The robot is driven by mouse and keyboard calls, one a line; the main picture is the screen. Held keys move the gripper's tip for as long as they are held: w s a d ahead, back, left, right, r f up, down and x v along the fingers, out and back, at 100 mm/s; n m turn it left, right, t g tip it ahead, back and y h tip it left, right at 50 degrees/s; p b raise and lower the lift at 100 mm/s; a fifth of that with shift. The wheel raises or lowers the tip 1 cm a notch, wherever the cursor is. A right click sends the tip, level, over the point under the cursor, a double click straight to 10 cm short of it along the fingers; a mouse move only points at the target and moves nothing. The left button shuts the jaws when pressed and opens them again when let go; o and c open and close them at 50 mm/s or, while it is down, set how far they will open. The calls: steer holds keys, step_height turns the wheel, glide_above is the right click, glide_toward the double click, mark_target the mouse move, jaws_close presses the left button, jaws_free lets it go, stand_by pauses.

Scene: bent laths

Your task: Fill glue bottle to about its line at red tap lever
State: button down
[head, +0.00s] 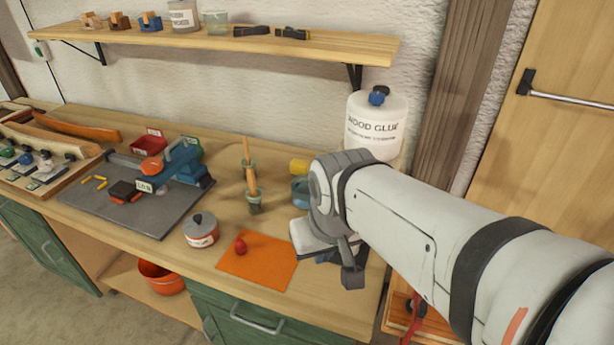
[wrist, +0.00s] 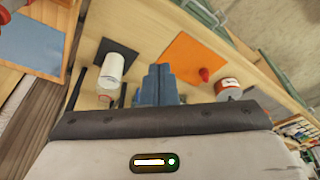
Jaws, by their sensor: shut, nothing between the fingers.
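A large white wood glue container (head: 376,125) with a blue cap stands at the back right of the bench in the head view. My arm covers its lower part, and I cannot make out a tap or red lever on it. My gripper (wrist: 158,82) shows blue fingers that are shut and empty, apart from the white cylinder. In the head view the gripper is mostly hidden behind my wrist.
An orange sheet (head: 257,270) with a red knob (head: 241,246) lies near the front edge, beside a labelled tin (head: 201,230). A grey mat (head: 150,215) holds a blue clamp-like tool (head: 190,165). A shelf (head: 220,42) hangs above.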

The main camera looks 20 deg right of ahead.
steer(key=w+d+r+n+g+b, duration=0.1)
steer(key=w+d+r+n, duration=0.4)
steer(key=r, duration=0.6)
steer(key=w+d+r+n+g, duration=0.2)
steer(key=w+d+r+n, duration=0.3)
steer(key=w+d+r, duration=0.3)
step_height(320, 180, up, 3)
steer(key=shift+w+r+b, duration=0.15)
steer(key=shift+w+b, duration=0.2)
steer(key=shift+w, duration=0.45)
step_height(320, 180, down, 14)
steer(key=shift+f, duration=0.1)
steer(key=shift+b, duration=0.45)
